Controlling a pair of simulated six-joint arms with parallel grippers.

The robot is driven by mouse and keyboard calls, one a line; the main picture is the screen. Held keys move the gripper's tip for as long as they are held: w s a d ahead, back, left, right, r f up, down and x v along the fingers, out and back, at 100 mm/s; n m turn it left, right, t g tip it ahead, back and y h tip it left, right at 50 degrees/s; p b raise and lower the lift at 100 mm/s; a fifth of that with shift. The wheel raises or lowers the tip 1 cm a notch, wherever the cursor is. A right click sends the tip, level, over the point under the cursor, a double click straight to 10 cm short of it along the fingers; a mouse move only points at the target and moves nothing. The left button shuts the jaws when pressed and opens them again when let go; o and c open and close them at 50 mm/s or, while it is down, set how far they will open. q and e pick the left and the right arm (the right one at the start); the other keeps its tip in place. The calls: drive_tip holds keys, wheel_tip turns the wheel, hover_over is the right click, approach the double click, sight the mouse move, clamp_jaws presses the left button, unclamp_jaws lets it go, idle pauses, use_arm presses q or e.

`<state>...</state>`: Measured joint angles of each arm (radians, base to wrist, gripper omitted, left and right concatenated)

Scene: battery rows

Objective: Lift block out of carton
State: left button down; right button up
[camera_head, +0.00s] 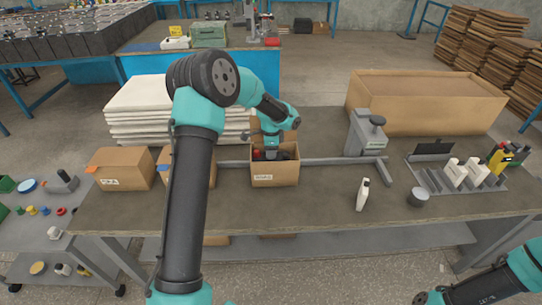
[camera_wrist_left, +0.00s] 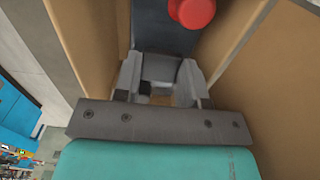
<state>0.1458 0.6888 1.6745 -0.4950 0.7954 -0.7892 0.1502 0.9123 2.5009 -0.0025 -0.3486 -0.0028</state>
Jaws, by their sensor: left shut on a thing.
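The open cardboard carton (camera_head: 275,178) stands near the middle of the bench, with a label on its front. My left gripper (camera_head: 272,153) reaches down into it from above. In the left wrist view the fingers (camera_wrist_left: 160,82) are shut on a dark grey block (camera_wrist_left: 160,28) with a round red knob (camera_wrist_left: 192,11) on it. The block is between the carton's brown walls; its lower part is hidden. In the head view, a bit of red and dark shows inside the carton beside the gripper.
Another carton (camera_head: 122,168) is at the left, and one more (camera_head: 168,165) is partly behind my left arm. A grey post fixture (camera_head: 366,134), white bottle (camera_head: 362,195) and grey cup (camera_head: 418,196) stand to the right. A large box (camera_head: 425,105) is behind.

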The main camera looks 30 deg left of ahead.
use_arm(q)
wheel_tip(320, 180, up, 10)
drive_tip(key=shift+r, duration=0.15)
idle(0.4)
drive_tip(key=shift+w, duration=0.1)
idle(0.3)
